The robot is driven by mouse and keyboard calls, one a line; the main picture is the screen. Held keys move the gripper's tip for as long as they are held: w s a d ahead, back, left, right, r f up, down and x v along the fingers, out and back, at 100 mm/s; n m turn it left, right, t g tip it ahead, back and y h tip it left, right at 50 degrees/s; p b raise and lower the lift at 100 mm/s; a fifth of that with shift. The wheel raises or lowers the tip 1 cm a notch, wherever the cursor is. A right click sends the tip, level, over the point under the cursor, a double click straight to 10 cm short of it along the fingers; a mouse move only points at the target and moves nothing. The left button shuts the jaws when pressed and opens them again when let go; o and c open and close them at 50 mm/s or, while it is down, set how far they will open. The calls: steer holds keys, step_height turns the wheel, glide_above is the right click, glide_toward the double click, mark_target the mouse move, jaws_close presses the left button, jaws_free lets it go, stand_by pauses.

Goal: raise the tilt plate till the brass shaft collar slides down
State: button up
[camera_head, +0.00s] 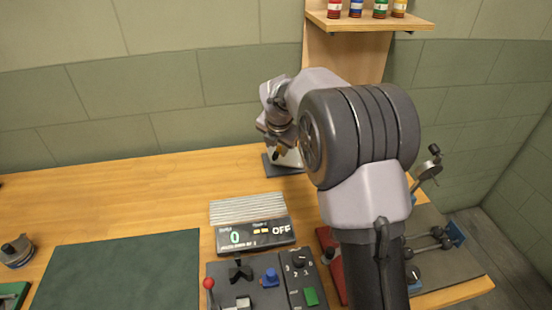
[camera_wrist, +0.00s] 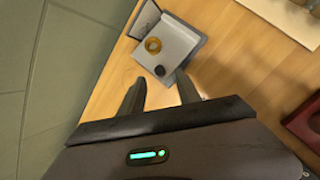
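The tilt plate (camera_wrist: 178,40) is a light grey plate in the upper middle of the wrist view, with a dark grey part along its far edge. The brass shaft collar (camera_wrist: 153,45), a small gold ring, lies on it. A dark round knob (camera_wrist: 160,71) sits at the plate's near edge. My gripper (camera_wrist: 161,90) is open and empty, its fingers apart and pointing towards the knob edge. In the head view my gripper (camera_head: 276,127) hangs in front of the plate (camera_head: 290,158) and hides much of it; the collar is not visible there.
A display box (camera_head: 255,236) reading 0 and OFF stands on the wooden bench, behind a control panel (camera_head: 222,273) with a red-knobbed lever. A dark green mat (camera_head: 120,270) lies left. A shelf (camera_head: 370,22) with several small bottles is above. Bare bench lies left of the plate.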

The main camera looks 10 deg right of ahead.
mark_target(276, 154)
steer(key=b+x, duration=0.1)
steer(key=x, duration=0.3)
steer(key=shift+w+f, duration=0.2)
steer(key=shift+f, duration=0.05)
jaws_close()
stand_by(1.2)
